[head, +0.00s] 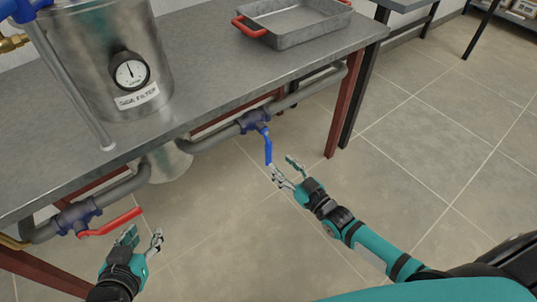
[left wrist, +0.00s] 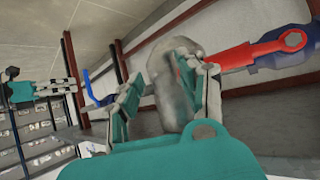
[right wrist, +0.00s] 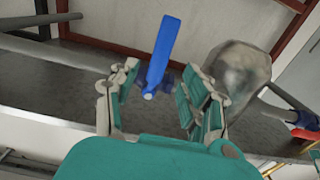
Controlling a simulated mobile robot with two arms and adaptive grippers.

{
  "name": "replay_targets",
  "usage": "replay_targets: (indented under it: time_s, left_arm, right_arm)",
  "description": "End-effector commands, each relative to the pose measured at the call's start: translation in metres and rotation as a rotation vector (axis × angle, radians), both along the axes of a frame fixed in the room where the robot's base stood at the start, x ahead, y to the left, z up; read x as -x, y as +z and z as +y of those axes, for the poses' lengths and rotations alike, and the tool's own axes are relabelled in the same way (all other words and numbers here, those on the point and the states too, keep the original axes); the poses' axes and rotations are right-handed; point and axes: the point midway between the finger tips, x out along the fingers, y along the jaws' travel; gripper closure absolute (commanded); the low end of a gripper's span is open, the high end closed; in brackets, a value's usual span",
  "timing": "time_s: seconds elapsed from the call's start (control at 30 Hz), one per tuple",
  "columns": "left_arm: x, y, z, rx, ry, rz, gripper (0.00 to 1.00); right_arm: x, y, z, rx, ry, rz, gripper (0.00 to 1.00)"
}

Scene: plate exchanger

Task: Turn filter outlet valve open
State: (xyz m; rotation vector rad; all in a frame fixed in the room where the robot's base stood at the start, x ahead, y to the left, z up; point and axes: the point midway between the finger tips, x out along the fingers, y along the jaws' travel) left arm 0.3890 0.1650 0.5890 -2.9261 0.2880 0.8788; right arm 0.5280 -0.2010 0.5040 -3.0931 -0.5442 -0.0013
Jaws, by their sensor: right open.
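A valve with a blue lever (head: 268,148) sits on the grey pipe below the table edge, its lever crosswise to the pipe. My right gripper (head: 284,169) is open just beyond the lever's free end. In the right wrist view the blue lever (right wrist: 161,52) shows between the spread fingers, with no clear contact. A second valve with a red lever (head: 112,222) is at the lower left, its lever roughly along the pipe. My left gripper (head: 144,236) is open beside the red lever's end. In the left wrist view the red lever (left wrist: 238,56) is partly behind a finger.
The steel filter tank (head: 105,50) with a gauge and a label reading "SIDE FILTER" stands on the metal table (head: 215,95). A metal tray (head: 295,22) with red handles lies farther back. Table legs (head: 346,110) stand at the right. The tiled floor is clear.

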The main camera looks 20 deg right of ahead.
Motion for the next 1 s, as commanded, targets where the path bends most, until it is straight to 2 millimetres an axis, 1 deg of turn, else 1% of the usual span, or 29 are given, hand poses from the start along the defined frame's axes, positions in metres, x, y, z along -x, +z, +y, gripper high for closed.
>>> replay_targets:
  time_s: [0.03,0.2,0.4,0.6,0.83,0.87,1.0]
  left_arm:
    - [-0.007,0.005,-0.003,0.013,-0.004,-0.051,0.61]
    - [-0.026,0.034,-0.012,0.055,-0.017,-0.232,0.61]
    - [-0.037,0.061,-0.019,0.092,-0.026,-0.386,0.61]
    - [-0.039,0.073,-0.022,0.108,-0.03,-0.447,0.61]
    - [-0.04,0.074,-0.022,0.109,-0.03,-0.451,0.61]
    - [-0.039,0.074,-0.022,0.109,-0.03,-0.451,0.61]
    - [-0.04,0.074,-0.022,0.108,-0.03,-0.45,0.61]
  right_arm:
    - [-0.01,-0.001,0.004,-0.001,0.0,-0.003,0.53]
    - [-0.038,-0.001,0.014,0.001,0.0,-0.004,0.53]
    - [-0.059,-0.001,0.021,0.001,0.0,0.0,0.53]
    - [-0.067,-0.001,0.025,0.002,0.0,0.002,0.53]
    - [-0.068,0.0,0.025,0.002,0.0,0.002,0.53]
    - [-0.068,0.0,0.025,0.001,0.0,0.001,0.54]
    - [-0.067,0.0,0.025,0.001,0.0,0.001,0.72]
